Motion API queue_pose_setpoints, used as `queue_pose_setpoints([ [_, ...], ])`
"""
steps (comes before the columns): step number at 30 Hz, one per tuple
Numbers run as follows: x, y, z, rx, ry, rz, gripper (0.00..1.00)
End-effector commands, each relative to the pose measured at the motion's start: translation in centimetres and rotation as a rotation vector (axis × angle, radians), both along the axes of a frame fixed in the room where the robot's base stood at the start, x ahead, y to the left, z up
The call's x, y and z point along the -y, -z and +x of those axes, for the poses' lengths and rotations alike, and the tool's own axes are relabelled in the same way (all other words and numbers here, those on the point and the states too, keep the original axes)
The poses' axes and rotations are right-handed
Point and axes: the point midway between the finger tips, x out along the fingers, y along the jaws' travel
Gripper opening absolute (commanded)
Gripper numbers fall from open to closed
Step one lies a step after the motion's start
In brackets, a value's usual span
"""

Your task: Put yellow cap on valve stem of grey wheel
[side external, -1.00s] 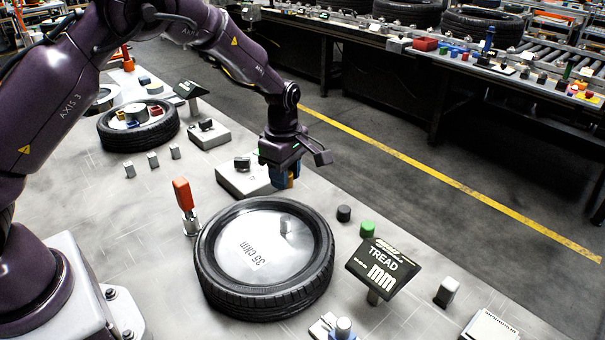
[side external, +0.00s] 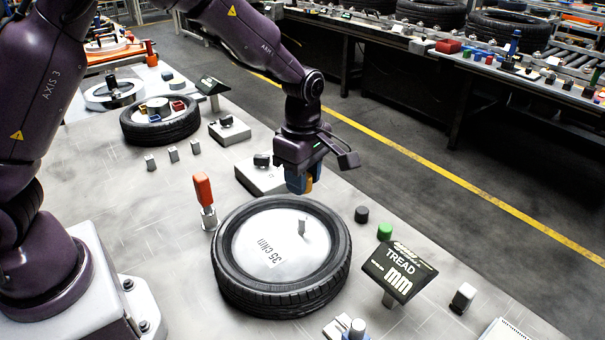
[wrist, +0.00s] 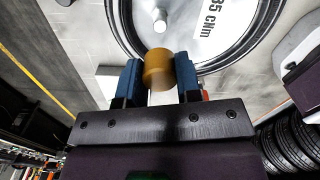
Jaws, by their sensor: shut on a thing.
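My gripper (side external: 302,184) is shut on the yellow cap (wrist: 158,69), held between its two blue fingers. The cap shows only partly in the side view (side external: 309,184). The grey wheel (side external: 252,243), marked "35 cNm", lies flat inside a black tyre (side external: 285,295). Its short pale valve stem (side external: 302,227) stands upright on the disc. My gripper is above the wheel's far edge, and the cap is apart from the stem. In the wrist view the stem (wrist: 160,20) is just beyond the cap.
An orange-handled tool (side external: 203,190) stands left of the tyre. A dark cap (side external: 361,214), a green cap (side external: 385,231) and a "TREAD" sign (side external: 398,271) are to its right. A box (side external: 262,178) sits behind. Another tyre (side external: 160,129) lies farther back.

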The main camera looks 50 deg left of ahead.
Motion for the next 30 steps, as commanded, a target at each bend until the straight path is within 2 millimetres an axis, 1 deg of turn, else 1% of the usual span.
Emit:
queue_pose_setpoints([
  [12,0.0,3.7,-0.1,-0.004,-0.001,0.0,0.1],
  [16,0.0,4.7,0.0,-0.003,0.0,0.0,0.1],
  [22,0.0,5.4,0.0,-0.001,0.0,0.0,0.1],
  [30,0.0,5.5,0.0,-0.001,0.0,0.0,0.1],
])
